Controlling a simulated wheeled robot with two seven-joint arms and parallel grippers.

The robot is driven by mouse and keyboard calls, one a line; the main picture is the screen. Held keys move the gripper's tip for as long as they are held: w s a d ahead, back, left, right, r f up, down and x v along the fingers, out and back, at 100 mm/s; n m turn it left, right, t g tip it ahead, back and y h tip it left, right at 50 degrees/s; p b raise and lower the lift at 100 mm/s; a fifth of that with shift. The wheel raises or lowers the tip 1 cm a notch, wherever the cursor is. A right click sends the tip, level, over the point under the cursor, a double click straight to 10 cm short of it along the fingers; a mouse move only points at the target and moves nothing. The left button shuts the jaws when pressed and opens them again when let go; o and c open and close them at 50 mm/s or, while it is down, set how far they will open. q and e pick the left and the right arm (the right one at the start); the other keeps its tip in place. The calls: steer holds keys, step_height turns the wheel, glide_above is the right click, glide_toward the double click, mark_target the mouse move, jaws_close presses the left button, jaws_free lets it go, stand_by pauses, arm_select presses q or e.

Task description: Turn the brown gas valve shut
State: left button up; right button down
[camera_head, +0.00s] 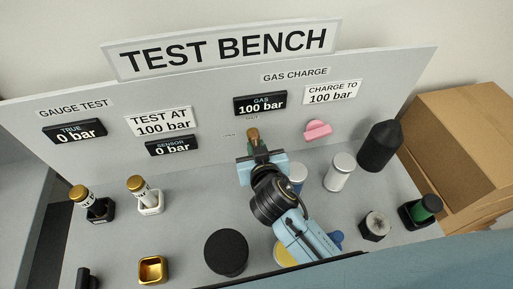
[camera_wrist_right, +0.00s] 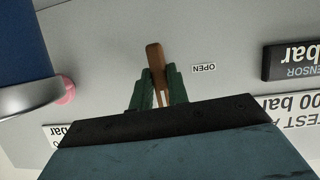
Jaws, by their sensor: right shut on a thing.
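The brown gas valve (camera_head: 253,134) is a small lever on the grey bench panel, below the black GAS display reading 100 bar (camera_head: 260,103). My right gripper (camera_head: 256,149) reaches up to the panel and is shut on the lever. In the right wrist view the brown lever (camera_wrist_right: 155,62) stands between the green fingertips (camera_wrist_right: 158,82), its end sticking out past them. An OPEN label (camera_wrist_right: 204,69) is beside it to the right in that view. The valve's base is hidden by the gripper. My left gripper is not in view.
A pink knob (camera_head: 318,130) is on the panel to the right. White, blue and black cylinders stand right of my arm; the black one (camera_head: 379,147) is tallest. Gauges in holders (camera_head: 149,199) and a gold cup (camera_head: 152,270) are at left. Cardboard boxes (camera_head: 462,130) stand at right.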

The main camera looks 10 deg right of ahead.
steer(key=shift+m, duration=0.3)
stand_by(0.4)
steer(key=c, duration=1.4)
jaws_free()
steer(key=shift+o, duration=0.2)
steer(key=v, duration=1.3)
steer(key=shift+s+d+r+b, duration=0.15)
steer(key=shift+d+b, duration=0.05)
steer(key=shift+b, duration=0.25)
